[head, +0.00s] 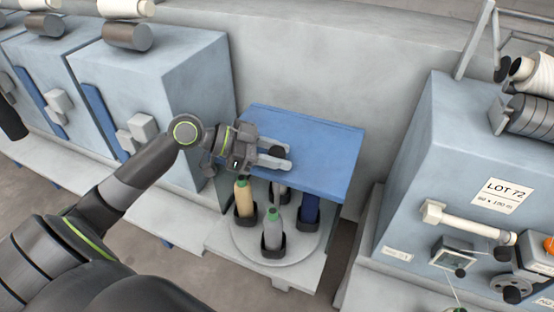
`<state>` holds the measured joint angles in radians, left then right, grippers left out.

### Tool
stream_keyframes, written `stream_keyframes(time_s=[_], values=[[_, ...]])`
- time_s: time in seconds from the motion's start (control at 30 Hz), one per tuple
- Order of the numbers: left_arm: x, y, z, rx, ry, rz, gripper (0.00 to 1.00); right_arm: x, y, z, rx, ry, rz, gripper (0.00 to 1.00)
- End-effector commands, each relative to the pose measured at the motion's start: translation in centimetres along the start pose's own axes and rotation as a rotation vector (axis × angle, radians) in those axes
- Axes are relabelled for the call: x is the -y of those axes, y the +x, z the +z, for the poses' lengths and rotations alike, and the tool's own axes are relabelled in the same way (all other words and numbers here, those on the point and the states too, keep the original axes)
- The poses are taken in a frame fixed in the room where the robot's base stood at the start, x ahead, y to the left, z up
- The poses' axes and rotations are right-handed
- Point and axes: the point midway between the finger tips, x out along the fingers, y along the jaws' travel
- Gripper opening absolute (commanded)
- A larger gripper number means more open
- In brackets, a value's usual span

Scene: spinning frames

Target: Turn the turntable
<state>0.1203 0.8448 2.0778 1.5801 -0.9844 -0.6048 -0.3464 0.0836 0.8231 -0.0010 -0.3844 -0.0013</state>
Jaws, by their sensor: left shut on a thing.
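The turntable (247,243) is a round pale grey disc on a low ledge. It carries several black holders with bottles: a tan one with a green cap (244,196), a grey one with a green cap (273,230), a dark blue one (309,209), and a whitish form partly hidden between them. My left gripper (289,158) is above the disc, in front of a blue panel. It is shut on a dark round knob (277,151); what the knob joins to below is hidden. My right gripper is out of view.
A pale blue machine (160,85) with a blue strip is at left. Another machine with a "LOT 72" label (502,194) and a white bar (468,222) is at right. A grey wall is behind.

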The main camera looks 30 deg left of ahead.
Motion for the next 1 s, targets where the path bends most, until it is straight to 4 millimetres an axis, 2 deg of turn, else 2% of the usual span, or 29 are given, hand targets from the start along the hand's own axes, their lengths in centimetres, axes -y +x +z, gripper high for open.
stream_keyframes(time_s=[0.7,0.73,0.87,1.0], values=[[0.0,0.0,-0.02,0.0,0.017,0.037,0.0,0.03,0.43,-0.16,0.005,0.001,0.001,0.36],[0.0,0.0,-0.02,0.0,0.017,0.037,0.38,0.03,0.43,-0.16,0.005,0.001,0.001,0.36],[0.0,0.0,-0.02,0.0,0.016,0.037,0.55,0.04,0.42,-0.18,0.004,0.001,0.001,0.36],[0.0,0.0,-0.01,0.0,0.016,0.037,0.57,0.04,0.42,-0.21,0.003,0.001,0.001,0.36]])
